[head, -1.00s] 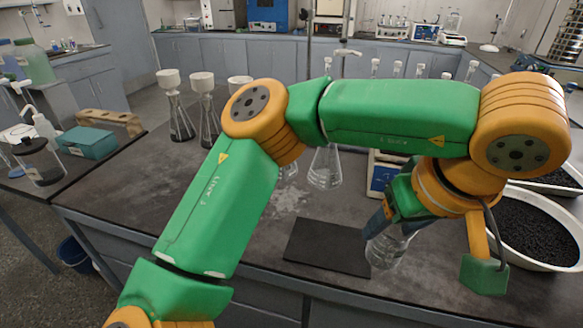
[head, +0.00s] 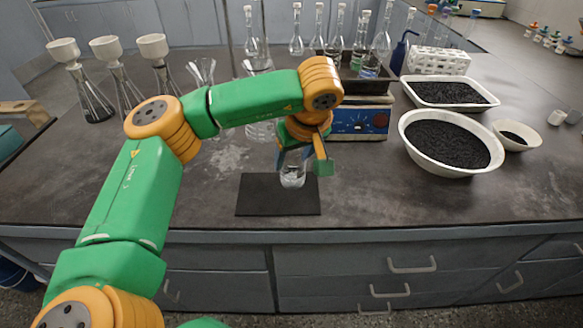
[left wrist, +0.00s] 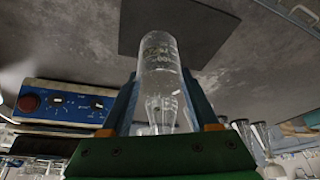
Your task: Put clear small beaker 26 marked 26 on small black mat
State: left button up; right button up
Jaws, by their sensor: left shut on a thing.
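The clear small beaker (head: 292,177) is held in my left gripper (head: 293,160), over the back right part of the small black mat (head: 262,205). In the left wrist view the beaker (left wrist: 160,65) sits between the two blue fingers (left wrist: 160,105), with faint markings on its glass; I cannot read the number 26. The mat (left wrist: 190,25) lies beyond its far end there. The beaker looks about upright. I cannot tell whether its base touches the mat. My right gripper is not in view.
A blue-fronted device (head: 362,122) stands behind and right of the gripper. A white bowl of black grains (head: 420,165) and a tray (head: 490,101) are farther right. Funnel-topped flasks (head: 118,80) stand at the left. The bench front right of the mat is clear.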

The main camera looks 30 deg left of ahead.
aim_at(292, 169)
pick_arm(q)
jog(key=x, duration=0.3)
jog(key=shift+s+d+f+p, duration=0.2)
jog(key=shift+f+p, duration=0.15)
jog(key=shift+f, duration=0.3)
jog(key=shift+f, duration=0.1)
jog(key=o, duration=1.4)
jog(key=shift+o, duration=0.2)
jog(key=shift+r, duration=0.3)
jog(key=v, duration=1.2)
jog(key=shift+f, duration=0.1)
